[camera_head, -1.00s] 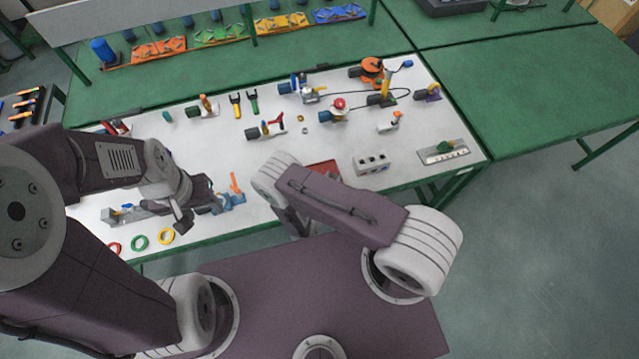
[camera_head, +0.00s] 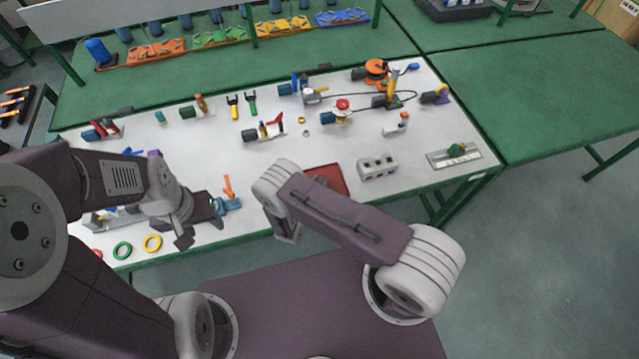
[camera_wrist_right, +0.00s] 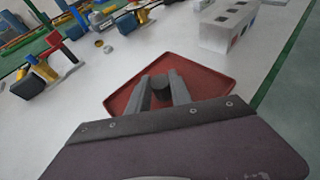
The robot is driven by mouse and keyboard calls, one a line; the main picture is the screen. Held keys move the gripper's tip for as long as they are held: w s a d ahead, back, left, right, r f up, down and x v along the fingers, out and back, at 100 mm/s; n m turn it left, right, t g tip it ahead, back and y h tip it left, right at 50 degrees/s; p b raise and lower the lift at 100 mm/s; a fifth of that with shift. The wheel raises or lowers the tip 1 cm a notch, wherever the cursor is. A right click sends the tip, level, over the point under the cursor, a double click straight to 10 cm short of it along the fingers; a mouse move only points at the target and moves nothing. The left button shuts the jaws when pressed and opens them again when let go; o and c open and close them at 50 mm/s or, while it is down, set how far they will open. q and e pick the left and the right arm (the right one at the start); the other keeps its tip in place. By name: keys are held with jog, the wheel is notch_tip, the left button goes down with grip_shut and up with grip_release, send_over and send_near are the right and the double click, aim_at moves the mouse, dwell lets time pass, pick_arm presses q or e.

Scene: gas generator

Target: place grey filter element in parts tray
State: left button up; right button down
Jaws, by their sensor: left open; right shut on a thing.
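The parts tray is a shallow red tray (camera_head: 328,178) at the table's front edge, partly behind my right arm. In the right wrist view the red tray (camera_wrist_right: 214,82) lies beyond and beneath my right gripper (camera_wrist_right: 162,80). The right gripper is shut on a small dark grey cylinder (camera_wrist_right: 162,92), which looks like the grey filter element. It appears over the tray; its height above the tray is hard to tell. My left gripper (camera_head: 186,236) is open and empty near the table's front left edge. In the head view my right arm hides the held part.
A grey box with sockets (camera_head: 377,167) stands right of the tray. A plate with a green part (camera_head: 455,157) lies further right. A tool with a red handle (camera_head: 266,129) lies behind the tray.

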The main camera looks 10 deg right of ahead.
jog(key=shift+f, duration=0.2)
jog(key=c, duration=1.2)
grip_release()
jog(key=shift+r, duration=0.1)
jog(key=shift+o, duration=0.2)
jog(key=shift+r, duration=0.15)
jog(key=b+v, duration=0.1)
jog(key=v, duration=1)
jog(key=shift+s+a, duration=0.1)
jog(key=shift+a, duration=0.05)
jog(key=shift+s+a+r, duration=0.15)
jog(key=shift+s, duration=0.15)
